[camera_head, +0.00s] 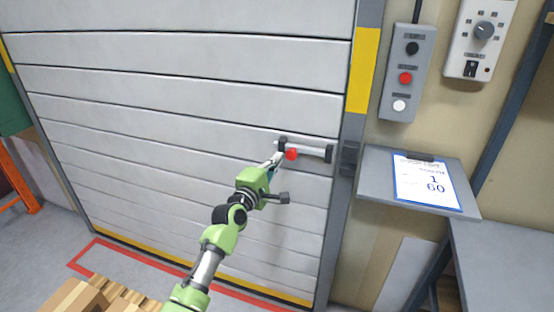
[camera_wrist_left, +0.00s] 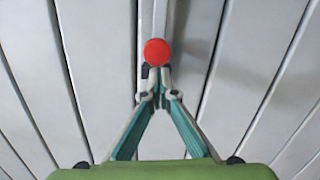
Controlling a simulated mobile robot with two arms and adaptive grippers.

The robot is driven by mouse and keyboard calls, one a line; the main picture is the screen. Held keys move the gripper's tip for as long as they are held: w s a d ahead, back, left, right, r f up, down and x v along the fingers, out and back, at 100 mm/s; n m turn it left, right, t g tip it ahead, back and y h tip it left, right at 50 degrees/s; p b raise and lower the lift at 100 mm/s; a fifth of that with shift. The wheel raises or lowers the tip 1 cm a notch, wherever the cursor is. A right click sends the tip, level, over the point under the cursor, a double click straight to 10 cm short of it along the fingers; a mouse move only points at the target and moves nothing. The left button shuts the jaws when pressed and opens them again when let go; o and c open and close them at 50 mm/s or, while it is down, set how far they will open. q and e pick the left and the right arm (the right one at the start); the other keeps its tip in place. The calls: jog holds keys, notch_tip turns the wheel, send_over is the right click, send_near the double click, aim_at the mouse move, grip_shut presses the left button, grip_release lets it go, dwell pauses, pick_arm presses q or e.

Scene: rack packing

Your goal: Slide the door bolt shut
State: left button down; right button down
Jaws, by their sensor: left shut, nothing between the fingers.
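The door bolt (camera_head: 313,150) is a grey bar in dark brackets on the pale slatted door (camera_head: 190,60). A red knob (camera_head: 291,154) sticks out near the bolt's left end. A dark keeper (camera_head: 349,158) sits on the door frame to the right, and a small gap shows between it and the bolt's right bracket. My left gripper (camera_head: 279,158) is shut and empty, its fingertips close to the left side of the red knob. In the left wrist view the red knob (camera_wrist_left: 156,52) is just past the shut fingertips (camera_wrist_left: 157,85); I cannot tell whether they touch.
A grey shelf (camera_head: 468,204) with a clipboard (camera_head: 427,183) juts out to the right of the door frame. A button box (camera_head: 408,73) and a dial panel (camera_head: 480,40) hang above it. Cardboard boxes (camera_head: 72,300) stand at the lower left.

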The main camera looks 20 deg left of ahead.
pick_arm(q)
jog(key=d+p, duration=0.3)
jog(key=d, duration=0.3)
jog(key=shift+s+d, duration=0.15)
jog(key=shift+d, duration=0.25)
